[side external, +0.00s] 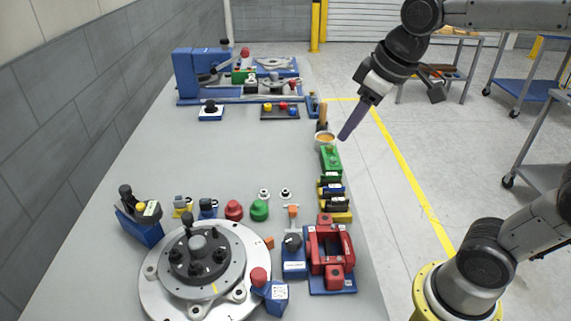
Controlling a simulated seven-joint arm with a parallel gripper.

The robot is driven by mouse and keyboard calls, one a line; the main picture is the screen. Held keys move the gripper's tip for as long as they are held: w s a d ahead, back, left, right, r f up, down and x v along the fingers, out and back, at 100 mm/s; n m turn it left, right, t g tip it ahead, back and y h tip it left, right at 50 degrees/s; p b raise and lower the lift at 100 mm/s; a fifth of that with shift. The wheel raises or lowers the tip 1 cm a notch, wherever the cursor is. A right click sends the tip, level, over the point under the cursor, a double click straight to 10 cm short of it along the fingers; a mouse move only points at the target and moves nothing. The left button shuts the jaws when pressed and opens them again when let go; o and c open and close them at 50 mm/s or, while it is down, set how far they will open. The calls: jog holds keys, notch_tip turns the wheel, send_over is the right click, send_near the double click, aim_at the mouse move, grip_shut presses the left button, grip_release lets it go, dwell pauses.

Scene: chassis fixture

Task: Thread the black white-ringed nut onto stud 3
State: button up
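My gripper (346,136) hangs in the air at the upper right, beyond the table's right edge, pointing down and left. Its long blue-grey fingers show edge-on, so I cannot tell whether they are apart or hold anything. A round grey fixture (159,278) stands at the front left of the table, with several dark upright pieces on its dark hub (199,259). I cannot read any stud numbers. Two small pale-ringed pieces with dark middles, a left one (264,194) and a right one (285,194), lie mid-table. I cannot tell whether either is the black white-ringed nut.
Red (234,210) and green (259,210) knobs stand behind the fixture. A red clamp block (330,250) stands to its right. A green block (331,160) and a cup (325,139) line the right edge. Blue fixtures (188,75) fill the back.

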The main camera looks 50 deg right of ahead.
jog(key=w+f+g, duration=0.2)
jog(key=w+f, duration=0.3)
jog(key=w, duration=0.5)
jog(key=n+g, duration=0.1)
jog(key=g, duration=0.2)
send_over(285, 191)
notch_tip(285, 191, down, 11)
jog(key=shift+f, duration=3.85)
jog(key=shift+c, duration=0.2)
grip_shut()
jog(key=shift+r, duration=0.1)
